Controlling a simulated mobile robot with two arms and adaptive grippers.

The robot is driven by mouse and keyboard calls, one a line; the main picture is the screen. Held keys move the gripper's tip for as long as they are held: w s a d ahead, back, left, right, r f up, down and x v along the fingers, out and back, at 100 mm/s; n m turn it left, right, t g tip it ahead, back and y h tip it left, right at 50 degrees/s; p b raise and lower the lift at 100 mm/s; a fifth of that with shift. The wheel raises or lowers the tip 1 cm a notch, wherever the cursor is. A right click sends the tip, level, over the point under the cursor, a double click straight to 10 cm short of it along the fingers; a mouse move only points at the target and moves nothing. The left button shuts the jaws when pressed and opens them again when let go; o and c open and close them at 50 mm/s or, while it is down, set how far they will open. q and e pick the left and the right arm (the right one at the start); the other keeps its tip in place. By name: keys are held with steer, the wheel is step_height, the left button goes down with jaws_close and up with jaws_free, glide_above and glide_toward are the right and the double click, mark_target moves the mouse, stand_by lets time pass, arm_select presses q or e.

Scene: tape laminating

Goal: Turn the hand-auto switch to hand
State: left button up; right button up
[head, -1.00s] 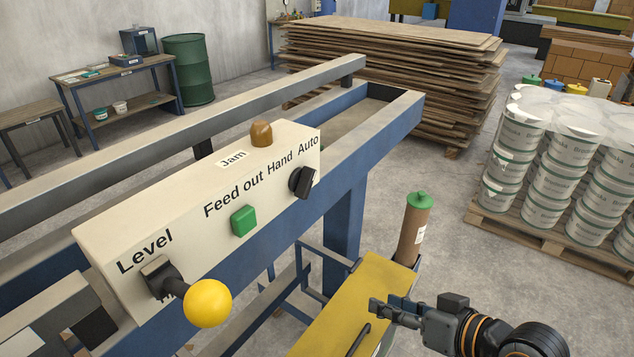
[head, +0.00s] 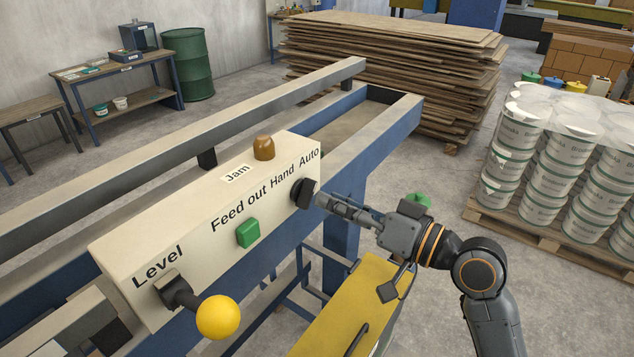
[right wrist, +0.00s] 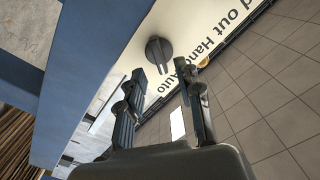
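The hand-auto switch is a black rotary knob (head: 303,193) on the right end of the cream control panel (head: 208,240), below the words "Hand" and "Auto". It also shows in the right wrist view (right wrist: 158,52), with a raised ridge across its face; I cannot tell which word it points to. My right gripper (head: 324,203) is just right of the knob, fingertips towards it. In the right wrist view, its fingers (right wrist: 165,82) are apart with nothing between them, and the knob lies just beyond the tips. My left gripper is not in view.
A green button (head: 248,233), a lever with a yellow ball (head: 217,317) and an amber lamp (head: 264,148) are on the same panel. A yellow surface (head: 358,295) lies below my right arm. Stacked boards (head: 390,80) and pallets of buckets (head: 545,170) stand farther back.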

mark_target(312, 193)
steer(key=shift+p+x, duration=0.55)
steer(key=shift+x, duration=1.55)
steer(key=shift+c, duration=0.4)
jaws_close()
